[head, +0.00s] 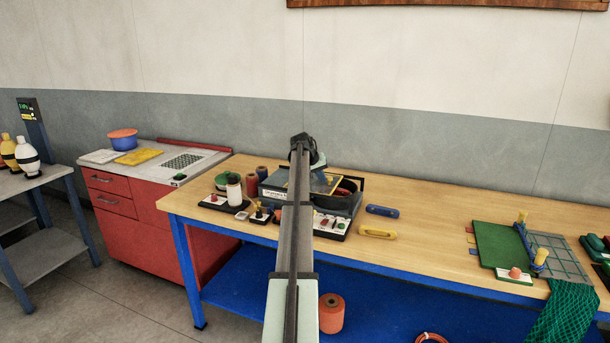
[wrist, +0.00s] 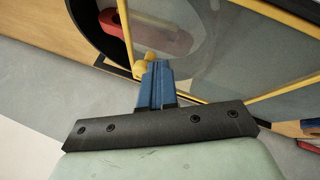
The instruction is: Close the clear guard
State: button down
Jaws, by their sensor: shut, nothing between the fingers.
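The clear guard (wrist: 225,45) is a see-through panel in a yellow frame. In the wrist view it fills the upper right, with a frame bar on each side. In the head view the guard (head: 328,182) stands tilted over the grey machine (head: 272,188), partly behind my arm. A dark round opening shows beside it. My gripper (wrist: 157,68) has its blue fingers shut and empty, at the lower corner of the yellow frame by a small yellow knob (wrist: 144,66). I cannot tell whether they touch. In the head view my arm hides the fingers.
The machine stands on a wooden bench (head: 430,220). Blue (head: 382,211) and yellow (head: 377,232) handled pieces lie to the right. A green board (head: 498,245) and net are farther right, with clear bench between.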

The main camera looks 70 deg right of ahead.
jog(key=s, duration=0.9)
jog(key=shift+s, duration=0.35)
jog(key=shift+a, duration=0.1)
jog(key=w, duration=0.1)
jog(key=w+a, duration=0.1)
jog(key=w+a+r, duration=0.1)
jog(key=w, duration=0.1)
jog(key=shift+w, duration=0.1)
jog(key=v, duration=0.9)
jog(key=shift+r, duration=0.25)
